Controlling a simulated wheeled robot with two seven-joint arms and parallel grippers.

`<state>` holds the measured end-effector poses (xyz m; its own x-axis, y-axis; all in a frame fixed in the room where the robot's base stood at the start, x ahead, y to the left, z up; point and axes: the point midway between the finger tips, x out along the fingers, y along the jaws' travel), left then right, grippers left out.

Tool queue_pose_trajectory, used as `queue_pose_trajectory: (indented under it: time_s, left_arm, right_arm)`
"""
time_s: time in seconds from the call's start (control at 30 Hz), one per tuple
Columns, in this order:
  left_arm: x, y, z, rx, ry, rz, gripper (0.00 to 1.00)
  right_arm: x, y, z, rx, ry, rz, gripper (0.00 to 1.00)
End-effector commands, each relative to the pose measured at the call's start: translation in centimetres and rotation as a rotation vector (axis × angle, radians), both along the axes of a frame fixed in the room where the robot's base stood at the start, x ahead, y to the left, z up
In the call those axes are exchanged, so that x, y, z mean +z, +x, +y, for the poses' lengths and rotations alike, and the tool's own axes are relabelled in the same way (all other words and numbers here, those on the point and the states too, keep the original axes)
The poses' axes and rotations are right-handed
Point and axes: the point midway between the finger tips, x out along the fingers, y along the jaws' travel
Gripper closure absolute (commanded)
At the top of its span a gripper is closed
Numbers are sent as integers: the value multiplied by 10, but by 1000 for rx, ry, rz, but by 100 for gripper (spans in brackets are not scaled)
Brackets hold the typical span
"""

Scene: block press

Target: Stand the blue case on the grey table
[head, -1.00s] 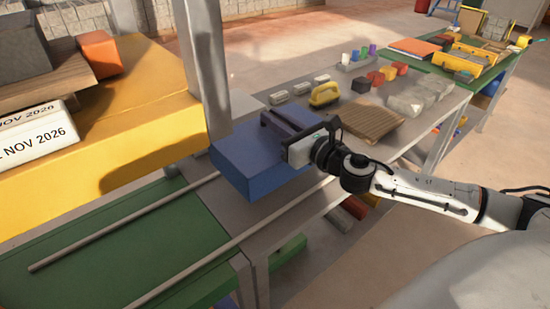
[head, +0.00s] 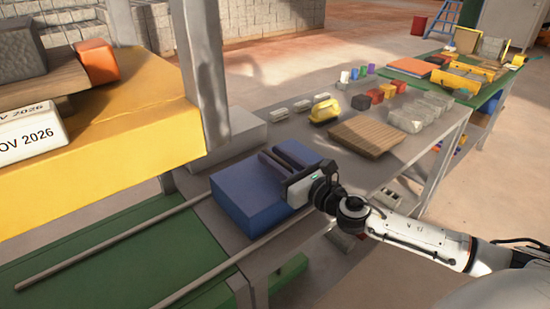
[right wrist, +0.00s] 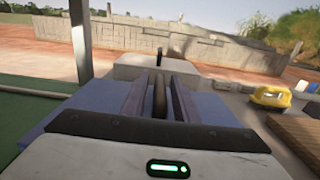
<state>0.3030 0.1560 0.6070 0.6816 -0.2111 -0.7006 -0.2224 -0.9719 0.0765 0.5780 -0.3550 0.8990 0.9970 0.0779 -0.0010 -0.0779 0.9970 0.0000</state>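The blue case (head: 246,199) is a broad box that appears to rest flat on the grey table (head: 300,234), by the two rails. My right gripper (head: 285,157) is over its top in the head view, with its arm coming from the right. In the right wrist view its two fingers (right wrist: 160,92) stand apart on either side of a dark upright handle (right wrist: 160,97), with narrow gaps beside it. The case's blue top (right wrist: 210,108) spreads out below the fingers. The case's underside is hidden. My left gripper is not in view.
A grey block (head: 238,128) stands just behind the case. A yellow piece (head: 325,110) and a brown board (head: 367,137) lie farther right. A yellow shelf (head: 130,165) and grey post (head: 200,70) are at left. A green surface (head: 110,265) lies in front.

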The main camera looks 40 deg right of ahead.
Motion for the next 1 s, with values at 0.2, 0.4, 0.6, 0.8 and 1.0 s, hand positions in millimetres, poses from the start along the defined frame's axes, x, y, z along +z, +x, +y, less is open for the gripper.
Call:
queue_pose_trajectory:
  time_s: [0.2, 0.4, 0.6, 0.8, 1.0]
  left_arm:
    - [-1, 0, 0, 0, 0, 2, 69]
    - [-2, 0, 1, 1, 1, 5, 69]
    - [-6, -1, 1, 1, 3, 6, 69]
    - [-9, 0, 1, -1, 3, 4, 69]
    - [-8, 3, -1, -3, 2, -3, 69]
  right_arm:
    - [0, 0, 0, 0, 0, 0, 69]
    - [2, -3, 0, 0, 0, 2, 69]
    - [-1, -27, -2, 1, 0, 5, 69]
    - [-1, -57, -4, 1, -1, 5, 69]
    - [-1, -85, -6, 0, 2, 4, 69]
